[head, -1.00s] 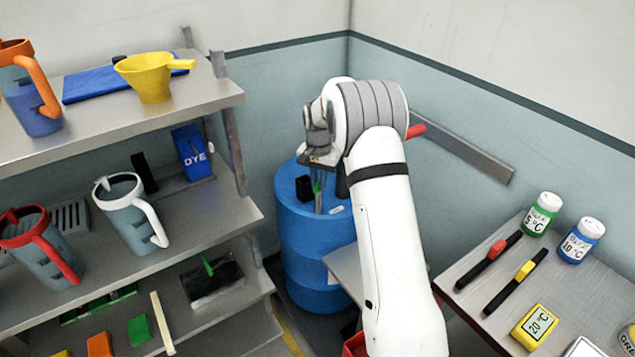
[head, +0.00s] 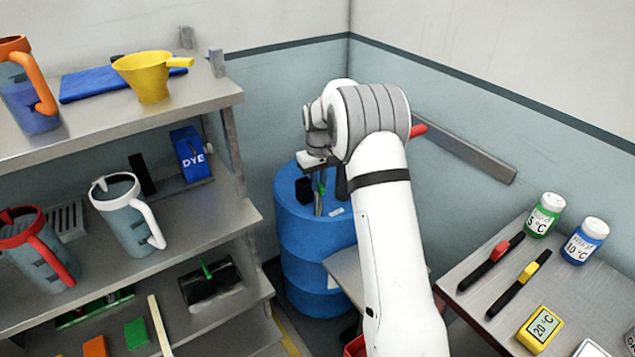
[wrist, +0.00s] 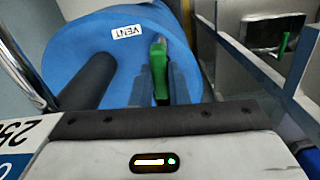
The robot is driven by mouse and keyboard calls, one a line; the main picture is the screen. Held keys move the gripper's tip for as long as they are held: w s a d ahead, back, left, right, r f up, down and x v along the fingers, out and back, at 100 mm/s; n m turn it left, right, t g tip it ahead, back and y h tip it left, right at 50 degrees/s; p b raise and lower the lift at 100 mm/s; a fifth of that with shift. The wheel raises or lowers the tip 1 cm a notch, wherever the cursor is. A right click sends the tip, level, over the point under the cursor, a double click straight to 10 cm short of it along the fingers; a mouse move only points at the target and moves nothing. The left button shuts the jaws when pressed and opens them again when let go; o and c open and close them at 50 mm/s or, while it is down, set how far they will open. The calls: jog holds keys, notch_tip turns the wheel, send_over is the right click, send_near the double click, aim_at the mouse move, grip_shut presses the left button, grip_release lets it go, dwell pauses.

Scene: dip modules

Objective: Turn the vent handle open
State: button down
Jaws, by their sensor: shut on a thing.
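The blue drum (head: 313,260) stands in the corner, and its top fills much of the wrist view (wrist: 112,60). A white label reading VENT (wrist: 128,32) is on its top. The green vent handle (wrist: 158,70) is beside the label, between my fingers; a little green also shows in the head view (head: 322,187). My gripper (head: 319,194) points down at the drum top and is shut on the handle. The fingers (wrist: 166,84) and my wrist hide the lower part of the handle.
A dark cylinder (wrist: 88,82) rises from the drum top beside my gripper. Shelves with jugs (head: 128,215) stand left; a bench with bottles (head: 585,240) stands right.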

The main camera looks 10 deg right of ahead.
aim_at(319, 183)
jog(key=shift+n, duration=0.7)
jog(key=c, duration=1.4)
grip_release()
jog(key=shift+r, duration=0.1)
notch_tip(319, 183, up, 8)
jog(key=shift+f+b, duration=0.15)
jog(key=shift+b, duration=0.15)
jog(key=shift+f, duration=0.1)
